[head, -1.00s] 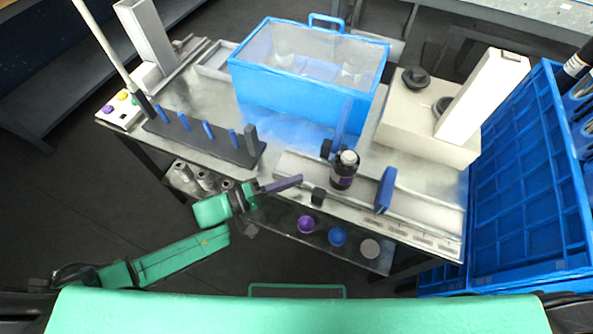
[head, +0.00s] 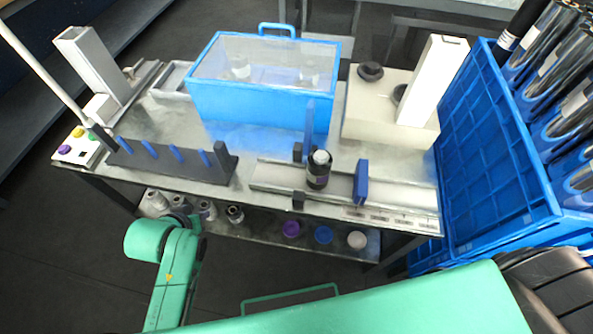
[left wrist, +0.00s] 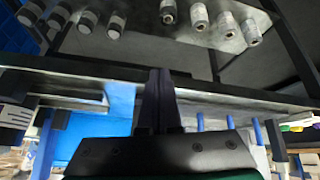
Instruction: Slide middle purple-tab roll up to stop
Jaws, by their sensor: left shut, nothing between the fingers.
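A dark upright roll or bottle with a pale cap and a purplish label (head: 319,170) stands on the grey track (head: 268,176) at the table's front. I cannot make out a purple tab for certain. My left gripper (head: 186,216) is left of and below the track, apart from the roll, mostly hidden behind my green wrist. In the left wrist view its dark fingers (left wrist: 160,98) are shut and empty, near the table edge. My right gripper is not seen.
A blue clear-topped box (head: 245,102) stands behind the track, a white machine (head: 385,112) to its right. A dark rack with blue pegs (head: 165,165) is at left. A blue crate (head: 495,150) with film rolls is at right. Cylinders and round caps sit on the lower shelf (head: 262,236).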

